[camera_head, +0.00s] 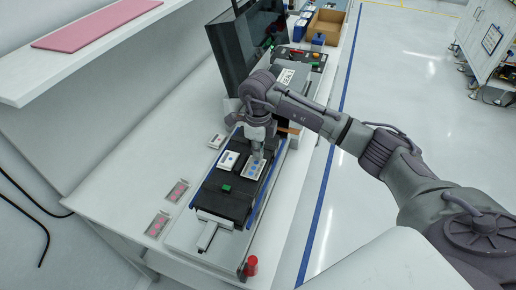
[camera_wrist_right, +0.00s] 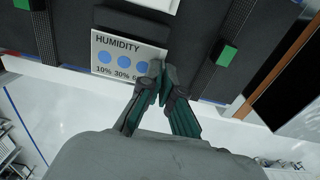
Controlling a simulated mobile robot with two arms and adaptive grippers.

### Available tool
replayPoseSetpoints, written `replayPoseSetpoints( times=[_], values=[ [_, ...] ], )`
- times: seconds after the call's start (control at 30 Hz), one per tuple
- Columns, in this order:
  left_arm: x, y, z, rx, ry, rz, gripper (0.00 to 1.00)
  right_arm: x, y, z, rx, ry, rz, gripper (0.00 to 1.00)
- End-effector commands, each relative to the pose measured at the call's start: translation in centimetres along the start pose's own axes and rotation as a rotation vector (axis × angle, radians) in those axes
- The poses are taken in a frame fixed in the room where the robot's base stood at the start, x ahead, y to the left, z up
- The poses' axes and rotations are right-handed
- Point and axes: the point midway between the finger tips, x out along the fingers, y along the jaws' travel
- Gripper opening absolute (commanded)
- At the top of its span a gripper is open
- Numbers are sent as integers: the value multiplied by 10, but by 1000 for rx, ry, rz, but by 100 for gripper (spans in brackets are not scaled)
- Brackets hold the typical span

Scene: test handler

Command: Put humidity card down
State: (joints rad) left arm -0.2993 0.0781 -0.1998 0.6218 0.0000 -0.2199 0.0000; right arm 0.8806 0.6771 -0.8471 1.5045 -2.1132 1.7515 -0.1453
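The humidity card (camera_head: 254,169) is white with blue dots, face up over the right edge of the black tray (camera_head: 211,201). In the right wrist view the card (camera_wrist_right: 116,55) reads HUMIDITY, with percent marks partly covered by a finger. My right gripper (camera_head: 257,155) points down at the card. In the wrist view its fingertips (camera_wrist_right: 160,75) are nearly together at the card's lower right edge and look shut on it. Whether the card touches the tray cannot be made out. My left gripper is not in view.
A second white card (camera_head: 228,161) lies on the tray. Two pink-patterned packs (camera_head: 177,191) (camera_head: 157,225) and a small white piece (camera_head: 216,141) lie left on the table. A black monitor (camera_head: 245,45) stands behind; a red knob (camera_head: 251,265) is at the front.

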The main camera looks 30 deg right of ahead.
Motion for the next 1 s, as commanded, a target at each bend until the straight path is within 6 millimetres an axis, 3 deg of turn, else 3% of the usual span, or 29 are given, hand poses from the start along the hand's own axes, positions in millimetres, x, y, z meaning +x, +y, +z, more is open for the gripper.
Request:
replayPoseSetpoints(
  times=[0.4, 0.6, 1.0],
  values=[
    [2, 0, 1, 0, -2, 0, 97, 10, 0, 0, 0, -1, -1, 0],
    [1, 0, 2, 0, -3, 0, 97, 8, 0, 0, 0, -1, 0, 31],
    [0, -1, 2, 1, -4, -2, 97, 1, 0, 1, 0, -3, -2, 31]
  ],
)
